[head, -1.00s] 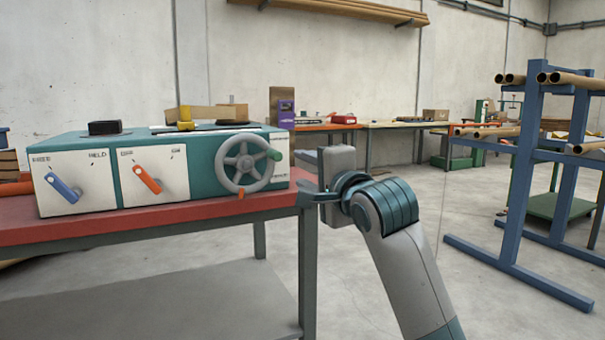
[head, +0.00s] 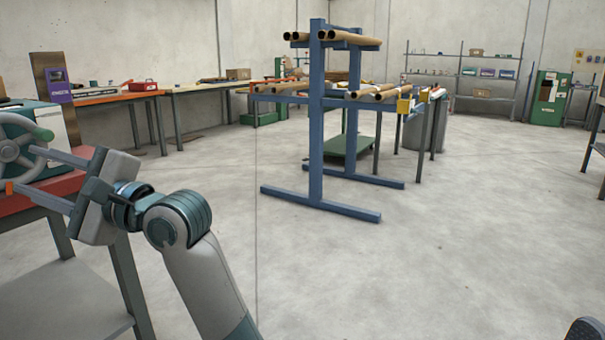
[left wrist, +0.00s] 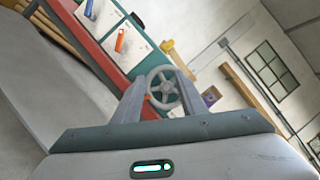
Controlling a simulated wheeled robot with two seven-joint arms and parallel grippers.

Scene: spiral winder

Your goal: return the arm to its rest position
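My left gripper (head: 30,171) is at the left of the head view, its arm rising from the bottom. Its two fingers are apart with nothing between them, pointing left toward the winder. In the left wrist view the fingers (left wrist: 153,92) stand apart, and the grey handwheel (left wrist: 164,88) shows beyond them. The winder (head: 56,122) is cut off by the left edge in the head view; its handwheel (head: 12,151) is partly visible. The wrist view also shows its blue lever (left wrist: 89,9) and orange lever (left wrist: 120,40).
The winder stands on a red-topped bench (head: 35,194), close to my left gripper. A blue rack (head: 317,130) holding cardboard tubes (head: 345,38) stands on the open floor ahead. Workbenches (head: 190,88) line the back wall. Floor right of my left arm is clear.

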